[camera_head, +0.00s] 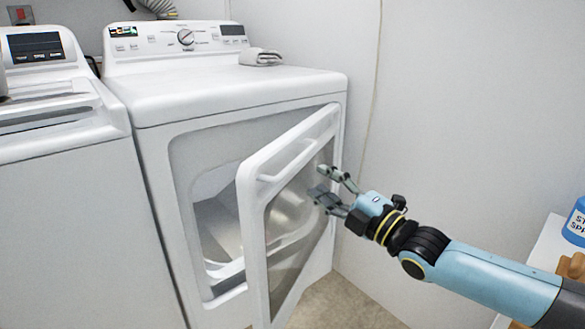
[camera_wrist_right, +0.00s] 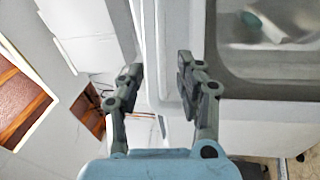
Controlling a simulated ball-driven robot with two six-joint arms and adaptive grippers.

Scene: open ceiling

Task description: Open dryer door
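The white dryer (camera_head: 240,100) stands in the middle of the head view. Its door (camera_head: 253,230) is ajar, swung out from the right side, with the drum opening (camera_head: 215,225) showing behind its free edge. The door has a bar handle (camera_head: 285,165) and a window. My right gripper (camera_head: 322,182) is open, its fingers beside or against the door's window side; I cannot tell whether they touch. In the right wrist view my right gripper (camera_wrist_right: 155,78) has its fingers apart, with a white panel edge behind the gap. My left gripper is out of view.
A white washer (camera_head: 70,190) stands left of the dryer. A folded grey cloth (camera_head: 260,57) lies on the dryer top. A blue bottle (camera_head: 577,222) stands on a white surface at the right edge. The wall is close behind my right arm; some floor (camera_head: 345,305) is clear.

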